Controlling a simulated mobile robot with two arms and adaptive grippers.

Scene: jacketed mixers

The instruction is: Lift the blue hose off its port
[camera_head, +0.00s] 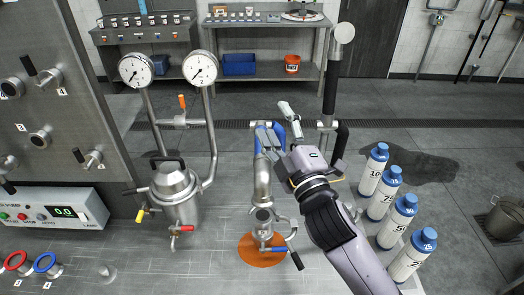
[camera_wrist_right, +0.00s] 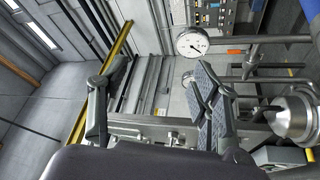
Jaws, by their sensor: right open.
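A blue curved piece (camera_head: 296,131), which looks like the blue hose, shows behind my right gripper in the head view, above the steel pipework. The fingers hide much of it, and I cannot make out its port. A blue length (camera_wrist_right: 275,39) also shows at the upper right of the wrist view. My right gripper (camera_head: 277,122) reaches in over this spot with its fingers spread. In the wrist view its fingers (camera_wrist_right: 160,95) are wide apart with nothing between them. My left gripper is out of view.
A steel vessel (camera_head: 177,192) with two gauges on pipes stands to the left. Blue-capped bottles (camera_head: 385,204) stand right of my right arm. A valve with a black handle (camera_head: 279,249) sits below, near an orange disc (camera_head: 250,253). A control box (camera_head: 62,212) is at far left.

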